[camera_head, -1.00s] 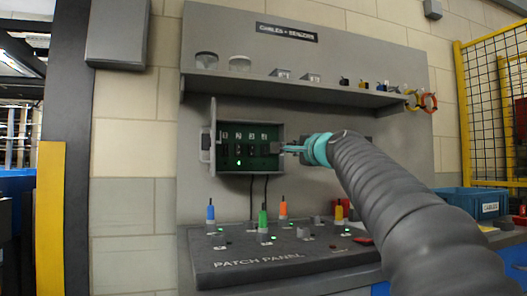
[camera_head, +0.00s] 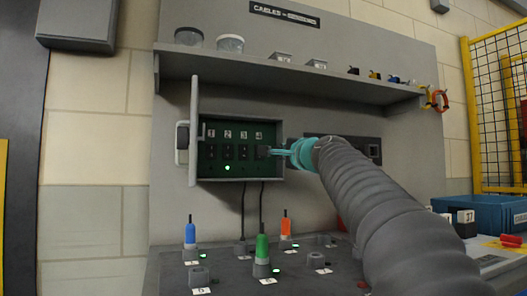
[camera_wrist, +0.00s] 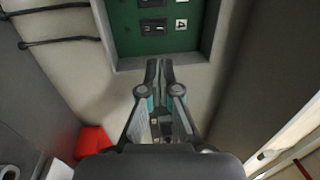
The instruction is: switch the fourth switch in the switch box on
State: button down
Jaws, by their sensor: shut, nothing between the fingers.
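The switch box (camera_head: 240,182) is open on the wall panel, with a green inside and switches labelled 1 to 4 in a row. A green light glows below the second switch. The fourth switch (camera_wrist: 153,27) shows in the wrist view beside its "4" label, near the green panel's lower edge. Whether it is on or off I cannot tell. My gripper (camera_head: 270,152) is shut and empty, its tips at the box's right side by the fourth switch. In the wrist view the closed tips (camera_wrist: 160,65) appear just below the box's rim; contact is not clear.
The box's door (camera_head: 194,130) stands open on the left. A shelf (camera_head: 290,78) with jars and small parts runs above. Below is the patch panel with blue (camera_head: 190,233), green (camera_head: 262,247) and orange (camera_head: 286,226) plugs. Two black cables hang under the box.

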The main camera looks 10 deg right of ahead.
jog(key=p+x, duration=0.6)
jog(key=x, duration=0.8)
jog(key=shift+w+r, duration=0.1)
jog(key=shift+w, duration=0.15)
jog(key=shift+s, duration=0.55)
jog(key=s+d+r+b, duration=0.1)
jog(key=s+b, duration=0.1)
jog(key=s, duration=0.4)
jog(key=s+d+b, duration=0.1)
jog(key=s+b, duration=0.1)
jog(key=s, duration=0.4)
jog(key=shift+s+d+r, duration=0.3)
jog(key=shift+d+r, duration=0.05)
jog(key=shift+r, duration=0.05)
